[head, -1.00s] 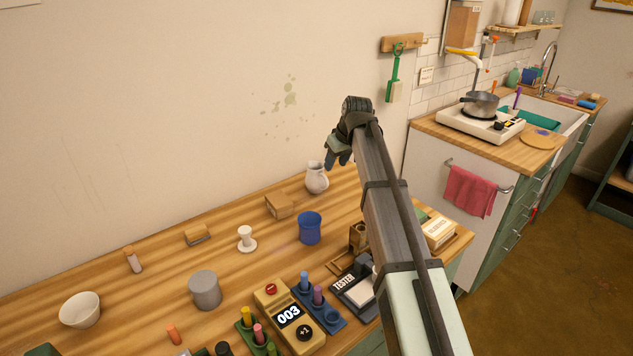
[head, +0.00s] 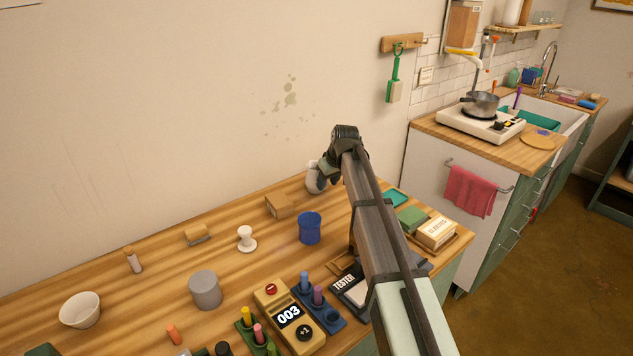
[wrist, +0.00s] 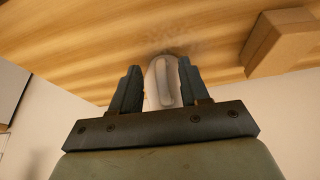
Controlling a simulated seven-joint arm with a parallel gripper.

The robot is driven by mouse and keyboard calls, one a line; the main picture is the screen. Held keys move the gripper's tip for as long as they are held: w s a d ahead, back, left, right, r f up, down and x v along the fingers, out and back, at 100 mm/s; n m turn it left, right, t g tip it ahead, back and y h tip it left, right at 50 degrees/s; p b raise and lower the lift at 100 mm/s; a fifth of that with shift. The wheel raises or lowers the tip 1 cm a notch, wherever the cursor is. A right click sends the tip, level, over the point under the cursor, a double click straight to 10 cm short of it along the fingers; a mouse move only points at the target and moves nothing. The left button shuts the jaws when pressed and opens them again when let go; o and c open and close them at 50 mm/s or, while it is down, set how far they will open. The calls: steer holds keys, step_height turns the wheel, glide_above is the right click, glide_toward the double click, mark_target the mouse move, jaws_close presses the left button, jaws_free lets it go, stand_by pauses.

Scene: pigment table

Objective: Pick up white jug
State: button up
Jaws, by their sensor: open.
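The white jug (head: 312,178) stands on the wooden table near the wall, at the back right of the table. In the head view my gripper (head: 328,176) is right at the jug and hides part of it. In the wrist view the jug (wrist: 162,84) shows between the two fingers of my gripper (wrist: 154,82), with its handle facing the camera. The fingers are open, one on each side of the jug. I cannot tell whether either finger touches it.
A wooden block (head: 280,206) lies left of the jug and also shows in the wrist view (wrist: 283,40). A blue cup (head: 310,228) and a white stand (head: 246,239) are nearer the front. The wall (head: 180,90) is close behind the jug.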

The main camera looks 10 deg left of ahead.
mark_target(325, 189)
steer(key=shift+s+x, duration=0.2)
steer(key=shift+x, duration=1.8)
steer(key=shift+c, duration=0.3)
jaws_close()
